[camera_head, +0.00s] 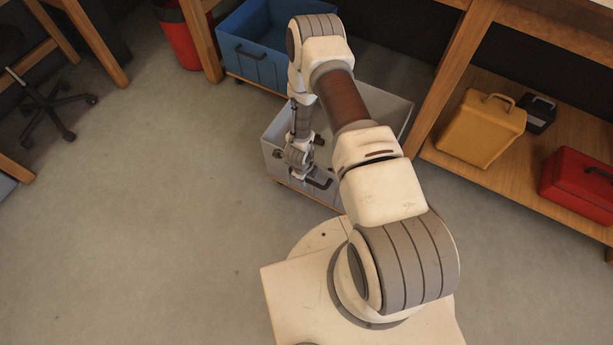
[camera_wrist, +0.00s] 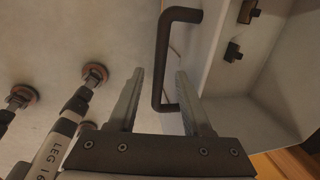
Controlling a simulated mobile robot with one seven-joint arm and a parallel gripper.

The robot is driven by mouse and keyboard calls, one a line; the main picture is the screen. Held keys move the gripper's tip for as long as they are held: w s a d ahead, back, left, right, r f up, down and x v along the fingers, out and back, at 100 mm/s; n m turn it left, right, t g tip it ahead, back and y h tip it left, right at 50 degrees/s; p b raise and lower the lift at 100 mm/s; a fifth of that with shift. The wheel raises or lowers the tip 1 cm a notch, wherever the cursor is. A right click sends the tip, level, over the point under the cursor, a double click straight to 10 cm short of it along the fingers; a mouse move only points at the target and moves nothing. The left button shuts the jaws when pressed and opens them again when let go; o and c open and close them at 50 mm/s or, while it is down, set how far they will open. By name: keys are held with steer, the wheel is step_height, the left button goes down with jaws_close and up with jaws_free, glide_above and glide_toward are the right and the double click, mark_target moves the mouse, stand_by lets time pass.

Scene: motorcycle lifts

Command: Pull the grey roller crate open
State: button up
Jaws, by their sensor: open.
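The grey roller crate (camera_head: 274,157) stands on the floor under the bench, in the middle of the head view, partly hidden behind my arm. Its pale front wall (camera_wrist: 208,45) also shows in the wrist view. It has a dark bar handle (camera_head: 321,183) on its front. In the wrist view the handle (camera_wrist: 161,62) stands out from the wall. My gripper (camera_wrist: 159,74) is open, with its two fingers on either side of the handle bar. Clear gaps show between bar and fingertips. In the head view my gripper (camera_head: 300,165) is at the crate's front, its fingers not clear.
A blue crate (camera_head: 252,65) stands behind and left of the grey one, with a red bin (camera_head: 183,38) farther left. A yellow case (camera_head: 482,128) and a red toolbox (camera_head: 580,184) sit on the shelf at right. The floor (camera_head: 150,200) in front and left is clear.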

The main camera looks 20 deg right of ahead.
step_height(320, 180, up, 16)
steer(key=s+a+p, duration=0.2)
steer(key=p, duration=0.2)
steer(key=shift+f, duration=0.1)
steer(key=w+a+r+n+t+y, duration=0.1)
steer(key=w+a+r+n+y, duration=0.35)
steer(key=r, duration=1.05)
steer(key=w+r+n+t+h, duration=0.1)
steer(key=r+n+t, duration=0.1)
steer(key=r+n, duration=0.95)
steer(key=s+d+r+n+h, duration=0.1)
steer(key=s+d+r+n, duration=0.1)
steer(key=s+r+n, duration=0.4)
steer(key=s+d+r+n+t+p, duration=0.1)
steer(key=s+d+r, duration=0.1)
steer(key=s+r, duration=0.75)
steer(key=s+d+r+n+h, duration=0.15)
steer(key=s+r+n, duration=0.35)
steer(key=r, duration=0.5)
step_height(320, 180, up, 12)
steer(key=m+p, duration=0.1)
steer(key=p, duration=1.1)
steer(key=shift+s+d+f+y, duration=0.2)
steer(key=shift+s+f+y, duration=0.1)
steer(key=shift+s, duration=0.1)
